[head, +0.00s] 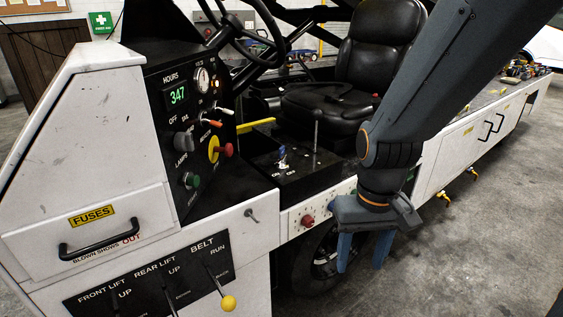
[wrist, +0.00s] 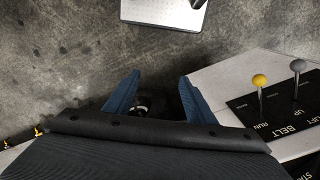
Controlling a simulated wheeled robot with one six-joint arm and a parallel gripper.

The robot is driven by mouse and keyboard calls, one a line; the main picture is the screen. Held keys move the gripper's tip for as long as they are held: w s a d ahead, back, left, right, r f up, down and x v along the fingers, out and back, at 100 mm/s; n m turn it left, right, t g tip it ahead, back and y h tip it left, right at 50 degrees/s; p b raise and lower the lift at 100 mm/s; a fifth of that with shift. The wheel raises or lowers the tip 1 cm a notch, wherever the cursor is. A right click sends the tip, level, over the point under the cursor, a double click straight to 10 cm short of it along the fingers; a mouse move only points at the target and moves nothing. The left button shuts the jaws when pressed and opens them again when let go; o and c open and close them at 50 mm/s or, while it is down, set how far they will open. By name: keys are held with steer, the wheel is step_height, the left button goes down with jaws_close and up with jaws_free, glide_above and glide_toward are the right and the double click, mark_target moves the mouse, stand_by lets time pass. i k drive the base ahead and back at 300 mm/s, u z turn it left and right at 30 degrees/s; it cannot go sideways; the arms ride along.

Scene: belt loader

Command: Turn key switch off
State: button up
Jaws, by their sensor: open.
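A small blue-and-silver switch (head: 281,153) stands on the black console beside the seat, with small ON and OFF style lettering next to it. It looks like the key switch, but its exact position is too small to read. My gripper (head: 363,262) points down in front of the white side panel, to the right of and below the console, apart from the switch. Its two blue fingers are spread and empty. In the wrist view my gripper (wrist: 159,80) is open over the floor, and the switch is not visible there.
A red button (head: 307,221) sits on the white side panel left of my gripper. The dashboard (head: 190,130) and yellow-knobbed belt lever (head: 228,303) are at left. The seat (head: 375,60) stands behind. Open floor lies at right.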

mark_target(280, 164)
steer(key=k, duration=0.65)
steer(key=z, duration=0.6)
steer(key=i, duration=1.55)
steer(key=u, duration=0.6)
